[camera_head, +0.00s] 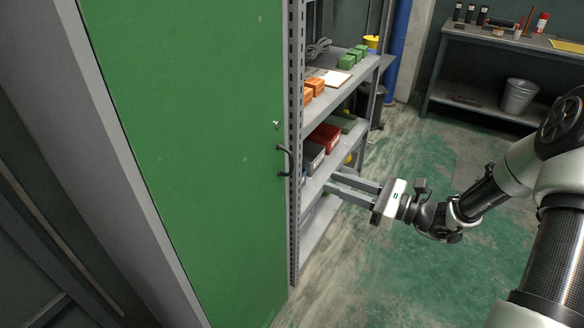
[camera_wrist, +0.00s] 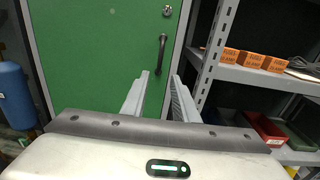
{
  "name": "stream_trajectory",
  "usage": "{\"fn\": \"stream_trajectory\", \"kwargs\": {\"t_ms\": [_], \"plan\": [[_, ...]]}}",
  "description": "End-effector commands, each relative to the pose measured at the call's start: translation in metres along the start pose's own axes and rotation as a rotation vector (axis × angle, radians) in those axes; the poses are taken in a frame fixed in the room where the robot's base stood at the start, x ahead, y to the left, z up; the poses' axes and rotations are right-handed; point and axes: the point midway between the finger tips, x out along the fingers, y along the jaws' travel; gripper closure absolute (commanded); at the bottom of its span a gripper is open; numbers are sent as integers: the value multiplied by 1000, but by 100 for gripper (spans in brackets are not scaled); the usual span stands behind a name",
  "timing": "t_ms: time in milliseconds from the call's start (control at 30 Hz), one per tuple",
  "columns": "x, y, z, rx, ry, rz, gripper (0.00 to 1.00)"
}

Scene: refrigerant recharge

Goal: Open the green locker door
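The green locker door (camera_head: 190,130) fills the left half of the head view and looks closed. It also shows in the wrist view (camera_wrist: 95,50). Its dark handle (camera_head: 285,160) is near the door's right edge, with a small lock (camera_head: 276,124) above it. In the wrist view the handle (camera_wrist: 161,54) is upright, beyond the fingertips, with the lock (camera_wrist: 167,12) above. My gripper (camera_head: 328,182) is open and empty, its two long fingers pointing at the door side. In the wrist view the fingers (camera_wrist: 160,82) have a gap between them, apart from the handle.
A grey shelf unit (camera_head: 296,200) with orange, green and red boxes stands right beside the door, close to my gripper. A workbench (camera_head: 500,42) with a bucket (camera_head: 518,96) below is at the back right. The floor (camera_head: 390,270) before the shelves is clear.

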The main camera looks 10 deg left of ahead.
Motion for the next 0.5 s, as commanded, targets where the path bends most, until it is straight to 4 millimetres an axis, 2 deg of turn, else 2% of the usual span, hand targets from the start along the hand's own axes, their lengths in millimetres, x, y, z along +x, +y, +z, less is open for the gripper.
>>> {"fn": "stream_trajectory", "kwargs": {"t_ms": [33,300,500], "plan": [[13,1,-1,-2,-1,6,73],[72,2,-2,-2,0,6,73],[110,2,-1,-1,1,5,73]]}}
